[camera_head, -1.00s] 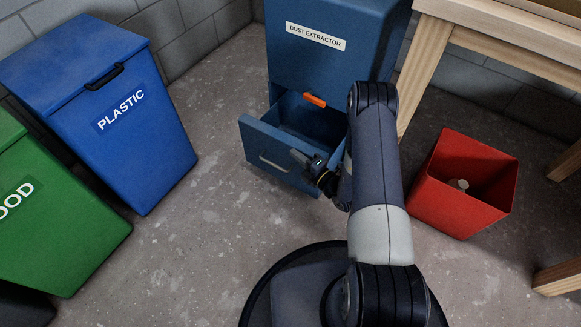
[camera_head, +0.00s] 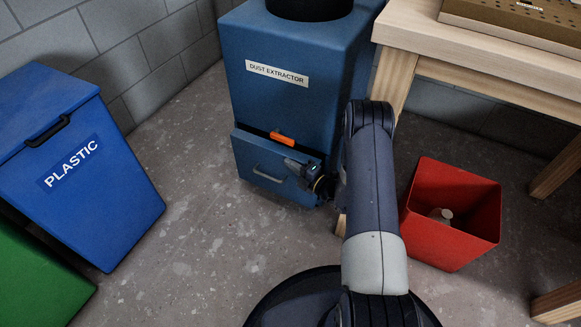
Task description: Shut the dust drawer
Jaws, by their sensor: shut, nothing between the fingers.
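The dust extractor (camera_head: 292,102) is a blue cabinet with a white label. A grey bar handle (camera_head: 268,175) is on the drawer front. My gripper (camera_head: 290,164) is shut and empty, at the right part of the drawer front, right of the handle. It looks to be against the front, but I cannot tell contact for sure. It hides the drawer's right end.
A blue PLASTIC bin (camera_head: 110,215) and a green bin (camera_head: 35,285) stand at the left. A red open bin (camera_head: 440,250) with a small pale object inside stands at the right, near the wooden table (camera_head: 470,60). Floor is clear between the blue bin and the extractor.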

